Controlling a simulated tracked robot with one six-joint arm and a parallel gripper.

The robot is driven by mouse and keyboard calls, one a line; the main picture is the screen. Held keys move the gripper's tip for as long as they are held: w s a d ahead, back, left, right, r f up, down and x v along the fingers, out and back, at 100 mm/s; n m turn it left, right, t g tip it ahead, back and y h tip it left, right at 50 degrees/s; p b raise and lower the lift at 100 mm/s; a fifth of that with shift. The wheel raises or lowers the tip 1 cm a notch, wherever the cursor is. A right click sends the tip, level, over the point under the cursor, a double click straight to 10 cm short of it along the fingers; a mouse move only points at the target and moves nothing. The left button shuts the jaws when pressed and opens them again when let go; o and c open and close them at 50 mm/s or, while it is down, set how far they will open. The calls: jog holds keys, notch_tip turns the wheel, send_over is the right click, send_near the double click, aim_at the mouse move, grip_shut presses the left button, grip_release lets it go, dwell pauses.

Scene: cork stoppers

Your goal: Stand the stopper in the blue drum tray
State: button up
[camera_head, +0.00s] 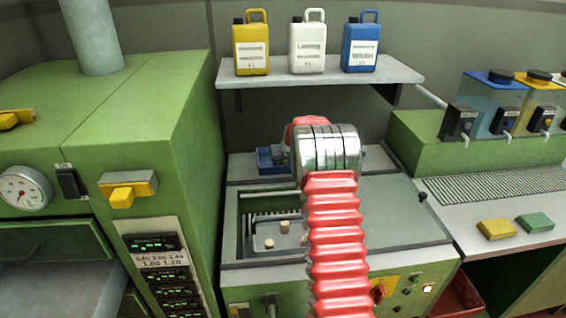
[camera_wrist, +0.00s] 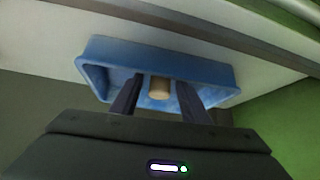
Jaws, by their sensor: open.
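The blue drum tray (camera_wrist: 215,72) fills the middle of the wrist view. In the head view the blue tray (camera_head: 264,160) shows on the back ledge of the green machine, partly hidden by my arm. A tan cork stopper (camera_wrist: 160,90) is inside the tray in the wrist view and looks upright on its floor. My gripper (camera_wrist: 158,93) is open, with one dark finger on each side of the stopper and a visible gap to each. In the head view my gripper is hidden behind my red and silver arm.
A sunken basin holds a grey tray (camera_head: 262,228) with a few more corks (camera_head: 284,226). A shelf (camera_head: 300,77) with yellow, white and blue jugs hangs above the ledge. A tall green cabinet (camera_head: 185,150) stands at the left. Dispensers and two sponges are at the right.

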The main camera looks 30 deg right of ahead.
jog(key=shift+r, duration=0.1)
jog(key=shift+s+a+r, duration=0.15)
jog(key=shift+s+r, duration=0.25)
jog(key=shift+r, duration=0.2)
jog(key=v, duration=1)
jog(key=shift+s+r, duration=0.2)
jog(key=shift+s, duration=0.05)
jog(key=shift+a, duration=0.15)
